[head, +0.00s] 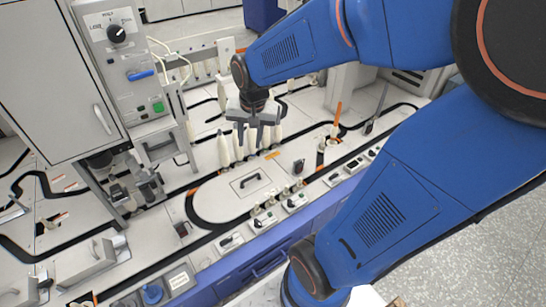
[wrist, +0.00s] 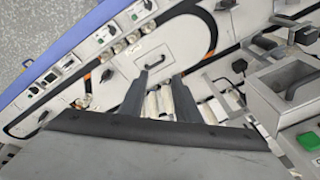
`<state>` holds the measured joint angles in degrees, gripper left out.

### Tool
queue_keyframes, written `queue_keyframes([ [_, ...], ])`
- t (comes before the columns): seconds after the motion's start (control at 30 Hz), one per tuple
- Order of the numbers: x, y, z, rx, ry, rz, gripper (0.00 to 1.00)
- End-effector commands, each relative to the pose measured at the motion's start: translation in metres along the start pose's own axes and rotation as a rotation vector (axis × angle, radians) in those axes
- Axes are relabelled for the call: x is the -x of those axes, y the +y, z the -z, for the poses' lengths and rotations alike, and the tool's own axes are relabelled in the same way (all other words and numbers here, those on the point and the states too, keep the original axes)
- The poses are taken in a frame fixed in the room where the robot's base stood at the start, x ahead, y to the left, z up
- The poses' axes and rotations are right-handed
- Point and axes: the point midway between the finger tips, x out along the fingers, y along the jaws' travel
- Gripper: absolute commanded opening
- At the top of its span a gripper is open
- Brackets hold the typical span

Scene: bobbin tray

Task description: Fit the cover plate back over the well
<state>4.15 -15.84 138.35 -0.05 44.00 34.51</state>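A square pale plate with a black handle, which looks like the cover plate (head: 240,187), lies on the white rounded panel (head: 212,205) in the head view. It looks flat and level with the panel; no open well shows there, and I cannot tell what is under it. The plate also shows in the wrist view (wrist: 146,52), beyond the fingertips. My gripper (head: 258,143) hangs above and behind the plate, among white bobbins, apart from the handle. In the wrist view my gripper's fingers (wrist: 160,82) are spread, with nothing clearly held between them.
Several upright white bobbins (head: 224,150) stand close below my gripper. A grey control box (head: 125,60) with a dial stands at the left. An orange-tipped bobbin (head: 336,120) stands to the right. Small switches (head: 295,200) line the front edge.

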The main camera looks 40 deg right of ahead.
Motion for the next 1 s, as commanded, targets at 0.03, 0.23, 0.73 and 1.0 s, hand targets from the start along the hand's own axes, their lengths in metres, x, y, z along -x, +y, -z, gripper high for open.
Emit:
queue_keyframes([
  [0.03, 0.013, 0.003, -0.008, 0.043, 0.016, 0.012, 0.30],
  [0.23, 0.049, 0.019, -0.043, 0.236, 0.058, 0.039, 0.30],
  [0.73, 0.101, 0.063, -0.120, 0.636, 0.159, 0.076, 0.30],
  [1.0, 0.103, 0.067, -0.126, 0.675, 0.167, 0.077, 0.30],
])
